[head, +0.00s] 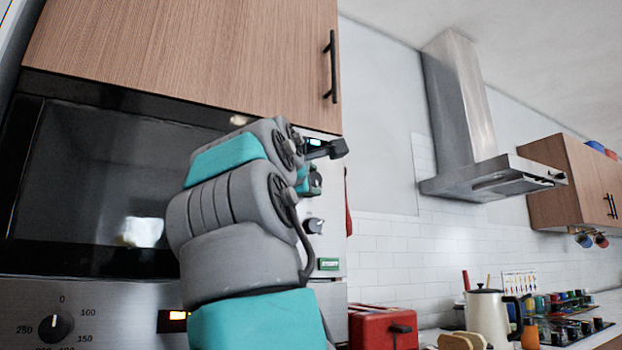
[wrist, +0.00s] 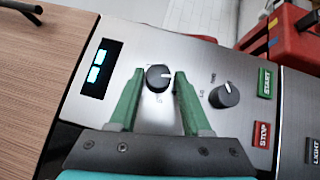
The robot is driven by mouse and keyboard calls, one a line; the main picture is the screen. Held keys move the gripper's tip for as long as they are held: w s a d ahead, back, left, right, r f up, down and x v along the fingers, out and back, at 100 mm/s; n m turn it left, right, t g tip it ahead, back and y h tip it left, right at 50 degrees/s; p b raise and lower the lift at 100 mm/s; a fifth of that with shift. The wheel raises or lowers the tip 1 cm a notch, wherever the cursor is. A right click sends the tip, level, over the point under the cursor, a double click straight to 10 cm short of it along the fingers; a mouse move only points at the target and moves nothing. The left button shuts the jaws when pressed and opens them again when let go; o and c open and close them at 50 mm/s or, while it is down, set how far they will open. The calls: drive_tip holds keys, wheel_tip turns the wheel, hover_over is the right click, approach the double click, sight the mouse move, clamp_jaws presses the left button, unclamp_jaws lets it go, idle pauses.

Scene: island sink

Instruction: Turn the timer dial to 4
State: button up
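Two dark round dials sit on a steel control panel (wrist: 193,62) in the wrist view. One dial (wrist: 158,77) lies between the green fingertips of my gripper (wrist: 160,76), with its white pointer mark toward the right fingertip. The other dial (wrist: 224,95) is to the right, with small "Lo" and other text. Labels around the dials are too small to read, so I cannot tell which is the timer dial by its markings. My gripper is open around the first dial; contact is not clear. In the head view my arm hides that dial, and the lower dial (head: 313,226) shows.
A lit display (wrist: 98,68) is left of the dials. A green START button (wrist: 264,83) and red STOP button (wrist: 262,134) are to the right. In the head view, a dark microwave door (head: 100,180) is left, a wooden cabinet (head: 190,60) above, and a red toaster (head: 375,328) below right.

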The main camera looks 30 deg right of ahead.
drive_tip(key=o, duration=0.3)
drive_tip(key=b+v, duration=0.1)
drive_tip(key=v, duration=0.7)
drive_tip(key=shift+b, duration=0.35)
